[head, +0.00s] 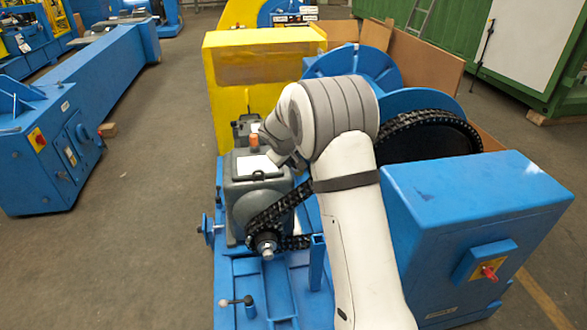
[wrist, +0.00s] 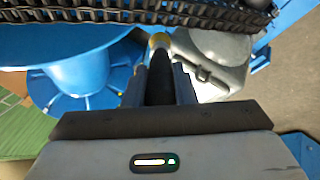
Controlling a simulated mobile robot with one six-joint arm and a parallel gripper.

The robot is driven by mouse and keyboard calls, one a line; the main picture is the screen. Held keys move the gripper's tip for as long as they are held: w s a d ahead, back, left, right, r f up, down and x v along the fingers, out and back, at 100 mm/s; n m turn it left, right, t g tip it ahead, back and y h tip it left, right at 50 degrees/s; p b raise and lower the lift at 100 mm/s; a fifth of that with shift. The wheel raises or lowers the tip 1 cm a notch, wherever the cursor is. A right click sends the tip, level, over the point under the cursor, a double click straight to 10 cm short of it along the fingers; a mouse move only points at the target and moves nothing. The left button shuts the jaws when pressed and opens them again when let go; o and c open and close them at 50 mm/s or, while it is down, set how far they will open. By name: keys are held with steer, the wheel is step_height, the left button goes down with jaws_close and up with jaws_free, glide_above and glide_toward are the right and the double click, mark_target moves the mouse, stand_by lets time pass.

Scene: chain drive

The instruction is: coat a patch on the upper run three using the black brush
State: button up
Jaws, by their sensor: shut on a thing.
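In the wrist view my gripper (wrist: 160,76) is shut on the black brush (wrist: 158,88), which stands between the two fingers. The brush's pale yellowish tip (wrist: 160,40) points up the picture, just below the chain (wrist: 110,20). I cannot tell whether the tip touches the chain. The dark chain crosses the top of the wrist view in side-by-side rows; which is run three is not clear. In the head view the chain (head: 285,203) goes from the small front sprocket (head: 266,243) towards the large wheel (head: 432,130). My arm hides its middle, and my gripper and brush are hidden there.
A grey gearbox (head: 240,195) with a white patch on top stands left of my arm. A blue cabinet (head: 470,200) with a red switch is close on the right. A yellow housing (head: 225,90) is behind. Open floor (head: 150,190) lies left.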

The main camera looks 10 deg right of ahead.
steer(key=shift+d+f+b, duration=0.5)
steer(key=shift+d+f, duration=0.45)
steer(key=shift+f, duration=0.2)
steer(key=shift+d+f+b, duration=0.45)
steer(key=shift+d+f, duration=0.45)
steer(key=shift+f, duration=0.25)
steer(key=shift+d+f+b, duration=0.4)
steer(key=shift+f+b, duration=0.05)
steer(key=shift+f, duration=0.05)
steer(key=shift+r, duration=0.1)
